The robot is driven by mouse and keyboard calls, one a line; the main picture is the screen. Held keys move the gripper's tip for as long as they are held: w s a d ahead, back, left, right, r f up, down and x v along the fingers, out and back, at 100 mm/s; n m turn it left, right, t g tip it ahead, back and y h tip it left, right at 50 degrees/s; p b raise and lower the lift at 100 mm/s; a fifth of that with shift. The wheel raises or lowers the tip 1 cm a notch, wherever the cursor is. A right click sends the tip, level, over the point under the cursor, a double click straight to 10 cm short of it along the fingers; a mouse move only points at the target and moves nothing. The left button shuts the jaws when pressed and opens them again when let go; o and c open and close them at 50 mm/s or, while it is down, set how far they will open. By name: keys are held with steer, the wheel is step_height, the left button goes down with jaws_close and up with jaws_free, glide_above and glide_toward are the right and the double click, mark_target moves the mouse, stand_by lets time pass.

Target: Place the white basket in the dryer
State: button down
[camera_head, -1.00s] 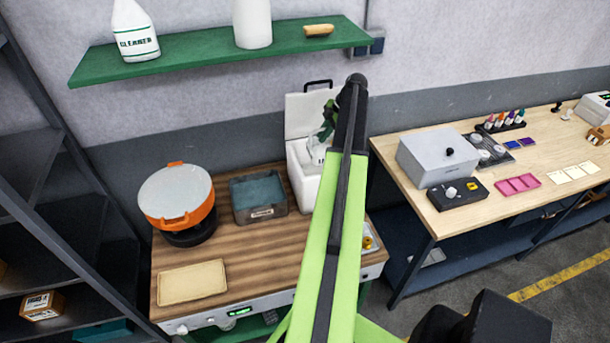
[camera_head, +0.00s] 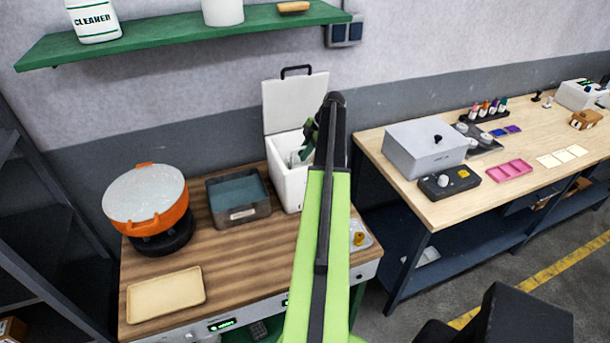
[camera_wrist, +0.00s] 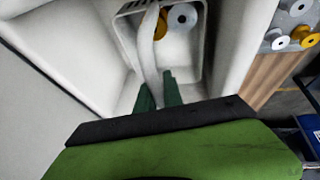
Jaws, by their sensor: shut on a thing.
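The dryer (camera_head: 288,186) is a white box at the back right of the wooden counter, with its lid (camera_head: 292,104) standing open. My gripper (camera_wrist: 158,92) is shut on the handle of the white basket (camera_wrist: 126,35). The basket holds a gold part and a silver part. In the wrist view, white dryer walls surround the basket. In the head view, my gripper (camera_head: 309,138) is at the dryer's mouth, and a little of the basket (camera_head: 297,158) shows there. My arm hides the dryer's right side. I cannot tell whether the basket touches the dryer floor.
The counter also holds an orange-rimmed bowl (camera_head: 146,222) on a black base, a grey tray (camera_head: 238,215) left of the dryer, and a tan tray (camera_head: 165,293) in front. A green shelf (camera_head: 180,37) hangs above. A second workbench (camera_head: 440,207) stands to the right.

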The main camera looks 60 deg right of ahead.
step_height(320, 180, down, 5)
steer(key=b, duration=0.4)
steer(key=shift+f, duration=0.2)
steer(key=shift+r, duration=0.25)
steer(key=shift+f, duration=0.25)
steer(key=c, duration=1.5)
jaws_free()
steer(key=shift+r, duration=0.15)
steer(key=shift+r, duration=0.1)
steer(key=shift+r+p, duration=0.25)
steer(key=shift+p, duration=0.15)
steer(key=p+v, duration=1)
steer(key=v, duration=0.1)
steer(key=shift+s+d+r, duration=0.1)
steer(key=shift+s+r, duration=0.1)
